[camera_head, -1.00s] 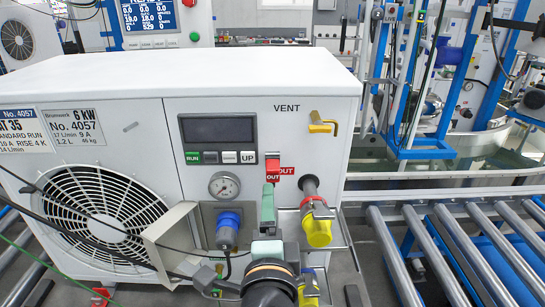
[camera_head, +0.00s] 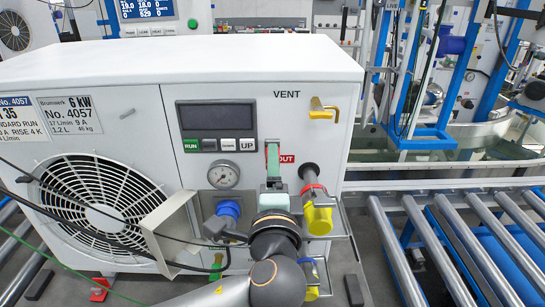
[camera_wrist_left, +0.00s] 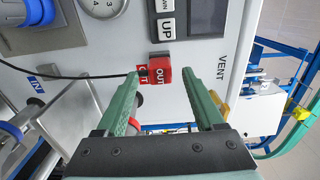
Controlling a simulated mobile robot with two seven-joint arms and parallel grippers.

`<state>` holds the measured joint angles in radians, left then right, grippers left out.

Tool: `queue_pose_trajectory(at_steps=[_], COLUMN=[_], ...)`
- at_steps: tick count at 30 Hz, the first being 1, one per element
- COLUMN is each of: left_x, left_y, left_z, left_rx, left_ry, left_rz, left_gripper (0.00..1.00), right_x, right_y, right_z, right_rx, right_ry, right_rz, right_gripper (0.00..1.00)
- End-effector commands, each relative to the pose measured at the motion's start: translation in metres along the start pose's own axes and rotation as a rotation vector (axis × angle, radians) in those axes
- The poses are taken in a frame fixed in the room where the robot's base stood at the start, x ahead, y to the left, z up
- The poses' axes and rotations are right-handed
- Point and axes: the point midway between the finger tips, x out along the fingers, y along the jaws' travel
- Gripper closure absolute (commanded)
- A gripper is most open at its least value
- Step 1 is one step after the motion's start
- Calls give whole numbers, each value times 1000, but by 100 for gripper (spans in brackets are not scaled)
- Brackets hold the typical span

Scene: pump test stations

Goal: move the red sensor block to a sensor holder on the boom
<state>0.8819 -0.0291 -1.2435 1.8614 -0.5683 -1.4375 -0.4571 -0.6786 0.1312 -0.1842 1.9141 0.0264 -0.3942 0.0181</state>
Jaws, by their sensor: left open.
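The red sensor block (camera_wrist_left: 162,73), marked OUT, sits at the white unit's front panel, by a red OUT label (camera_head: 287,159). In the left wrist view it lies between and just beyond the two green fingers of my left gripper (camera_wrist_left: 160,76). A thin black cable runs to it from the left. In the head view my left gripper (camera_head: 273,158) reaches up to the panel and hides most of the block. The gripper is open and holds nothing. I cannot make out a sensor holder on the boom for certain. My right gripper is not in view.
Below the block are a gauge (camera_head: 223,175), a blue-capped connector (camera_head: 228,209) and a yellow-capped pipe (camera_head: 318,217). A yellow vent handle (camera_head: 322,109) is up and to the right. Roller conveyor (camera_head: 440,245) and blue frames (camera_head: 405,80) stand to the right.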

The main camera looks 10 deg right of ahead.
Motion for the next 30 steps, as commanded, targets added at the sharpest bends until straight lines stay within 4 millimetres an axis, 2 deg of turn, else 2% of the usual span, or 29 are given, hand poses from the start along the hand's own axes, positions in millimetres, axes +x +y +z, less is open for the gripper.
queue_pose_trajectory(at_steps=[3,10,30], left_x=[16,35,39], left_y=[0,0,0], left_z=[0,0,0], left_rx=[-1,-1,-1], left_ry=[-1,0,1], left_rz=[-1,0,0], left_gripper=[30,30,30], right_x=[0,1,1], right_y=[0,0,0], right_z=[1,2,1], right_rx=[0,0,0], right_ry=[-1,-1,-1], right_rz=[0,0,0], right_gripper=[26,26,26])
